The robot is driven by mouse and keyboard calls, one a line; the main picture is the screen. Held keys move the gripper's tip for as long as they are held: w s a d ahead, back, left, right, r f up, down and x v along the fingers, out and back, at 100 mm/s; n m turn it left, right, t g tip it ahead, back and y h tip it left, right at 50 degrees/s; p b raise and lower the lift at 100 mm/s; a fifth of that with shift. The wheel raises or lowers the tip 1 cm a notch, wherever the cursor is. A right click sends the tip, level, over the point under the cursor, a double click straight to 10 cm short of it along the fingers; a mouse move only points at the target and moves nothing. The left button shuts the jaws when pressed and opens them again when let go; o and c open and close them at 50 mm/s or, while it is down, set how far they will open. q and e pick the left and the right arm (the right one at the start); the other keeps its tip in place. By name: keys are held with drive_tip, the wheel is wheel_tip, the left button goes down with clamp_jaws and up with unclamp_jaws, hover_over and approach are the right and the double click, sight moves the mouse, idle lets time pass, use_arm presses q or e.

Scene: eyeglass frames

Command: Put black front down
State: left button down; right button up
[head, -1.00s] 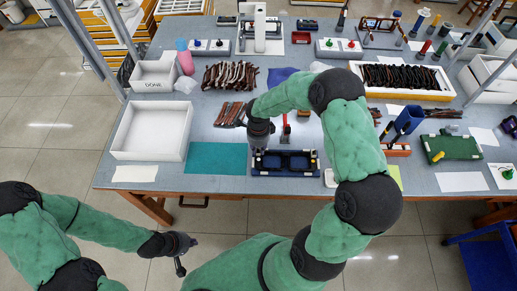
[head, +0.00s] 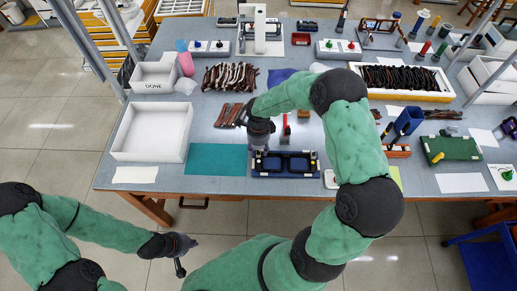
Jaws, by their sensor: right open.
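The black front (head: 287,163) is an eyeglass front with two rims. It appears to lie in a dark blue fixture (head: 305,174) at the table's front middle. My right gripper (head: 260,147) points down at the fixture's left end, by the front's left side. Its fingers are small and partly dark against the fixture, so I cannot tell whether they touch the front. My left gripper (head: 181,268) hangs low in front of the table, away from everything; its finger state is too small to read.
A teal mat (head: 217,160) and an empty white tray (head: 152,132) lie left of the fixture. Brown temples (head: 229,76) lie behind. A red-handled tool (head: 286,128) stands just behind the fixture. A green board (head: 452,149) and a blue holder (head: 409,121) are at right.

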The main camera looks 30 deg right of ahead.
wheel_tip(320, 180, up, 11)
drive_tip(key=p, duration=0.1)
drive_tip(key=shift+p, duration=0.4)
drive_tip(key=shift+s+f, duration=0.1)
drive_tip(key=shift+f, duration=0.05)
